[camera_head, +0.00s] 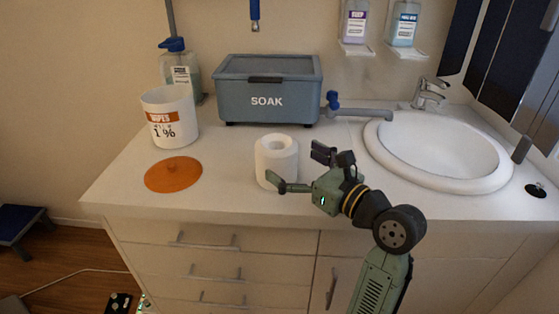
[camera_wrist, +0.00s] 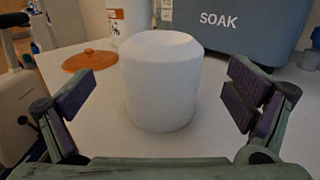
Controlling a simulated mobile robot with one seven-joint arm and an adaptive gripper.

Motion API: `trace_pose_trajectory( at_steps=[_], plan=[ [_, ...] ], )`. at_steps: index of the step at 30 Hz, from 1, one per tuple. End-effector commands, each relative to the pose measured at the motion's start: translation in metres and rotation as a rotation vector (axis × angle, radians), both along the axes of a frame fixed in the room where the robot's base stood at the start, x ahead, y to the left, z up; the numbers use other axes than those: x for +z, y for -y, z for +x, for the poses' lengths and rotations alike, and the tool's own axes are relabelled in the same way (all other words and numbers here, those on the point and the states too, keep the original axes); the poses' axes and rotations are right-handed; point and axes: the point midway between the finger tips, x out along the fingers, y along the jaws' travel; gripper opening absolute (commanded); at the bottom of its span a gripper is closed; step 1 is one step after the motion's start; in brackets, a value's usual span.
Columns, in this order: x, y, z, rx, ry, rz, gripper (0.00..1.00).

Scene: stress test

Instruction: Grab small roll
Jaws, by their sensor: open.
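The small roll (camera_head: 276,160) is white and stands upright on the white counter, its hole facing up. In the wrist view the roll (camera_wrist: 160,82) sits in the middle, between the two open fingers. My gripper (camera_head: 301,171) is open at the roll's right and front side in the head view. Its purple-padded fingers (camera_wrist: 158,103) stand apart from the roll, with visible gaps on both sides. The roll's far side is hidden.
A grey SOAK box (camera_head: 268,97) stands behind the roll. A white wipes tub (camera_head: 170,118) and an orange lid (camera_head: 173,174) are to the left. A white sink (camera_head: 438,150) with a tap (camera_head: 429,93) is at the right. The counter's front edge is close below.

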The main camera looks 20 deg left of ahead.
Motion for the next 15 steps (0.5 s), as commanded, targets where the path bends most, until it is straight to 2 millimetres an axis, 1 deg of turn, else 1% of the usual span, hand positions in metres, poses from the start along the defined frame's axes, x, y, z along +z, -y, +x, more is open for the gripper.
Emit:
trace_pose_trajectory(
  at_steps=[5,10,12,15],
  plan=[
    [-0.002,-0.012,0.006,0.001,0.0,-0.001,0.98],
    [-0.008,-0.035,0.018,0.002,-0.002,-0.001,0.98],
    [-0.007,-0.043,0.023,0.002,0.0,-0.001,0.98],
    [-0.007,-0.05,0.026,0.0,0.002,-0.001,0.98]
  ],
)
